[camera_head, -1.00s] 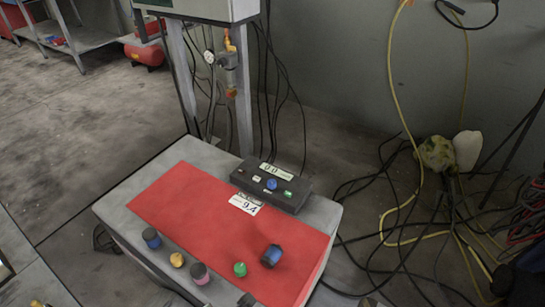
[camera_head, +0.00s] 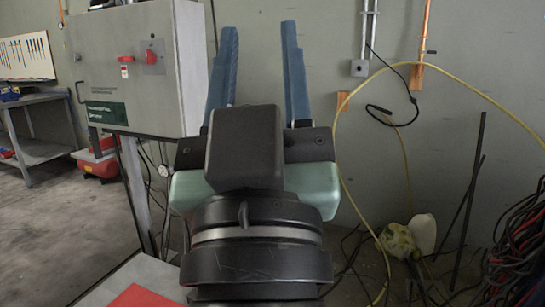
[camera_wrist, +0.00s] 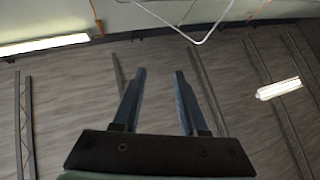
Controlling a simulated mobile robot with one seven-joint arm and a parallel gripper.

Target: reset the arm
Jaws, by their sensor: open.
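My gripper (camera_head: 258,75) is raised upright in the middle of the head view, its two blue fingers spread apart with nothing between them. In the wrist view my gripper (camera_wrist: 156,78) is also open and empty, with the ceiling and wall behind it. My wrist and arm fill the lower middle of the head view and hide what lies behind them.
A grey control cabinet (camera_head: 135,65) stands close on the left. A corner of the red mat (camera_head: 142,297) shows at the bottom. Yellow cable (camera_head: 455,78) hangs on the wall, and dark cables (camera_head: 515,245) lie at right. A workbench (camera_head: 35,125) stands far left.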

